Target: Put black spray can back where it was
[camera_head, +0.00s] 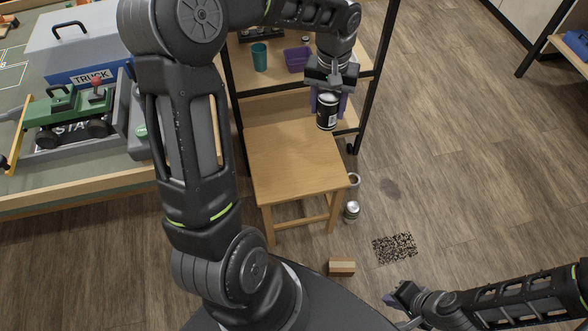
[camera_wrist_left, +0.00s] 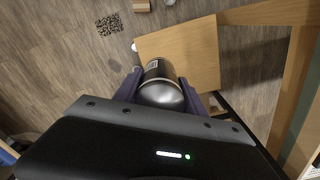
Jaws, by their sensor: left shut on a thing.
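My left gripper (camera_head: 330,92) is shut on a black spray can (camera_head: 327,112). It holds the can upright, bottom end down, near the right back corner of a wooden stool (camera_head: 290,160). In the left wrist view the can (camera_wrist_left: 162,88) sits between the two purple fingers of the left gripper (camera_wrist_left: 160,95), with the stool seat (camera_wrist_left: 200,55) beyond it. I cannot tell whether the can touches the stool. My right gripper (camera_head: 398,298) is low at the bottom right, away from the can; its finger opening is too small to judge.
A shelf rack (camera_head: 372,60) behind the stool holds a teal cup (camera_head: 259,57) and a purple bin (camera_head: 297,60). A green-white can (camera_head: 351,211), a roll (camera_head: 354,180) and a wooden block (camera_head: 341,268) are on the floor. A workbench with a toy truck (camera_head: 68,115) stands left.

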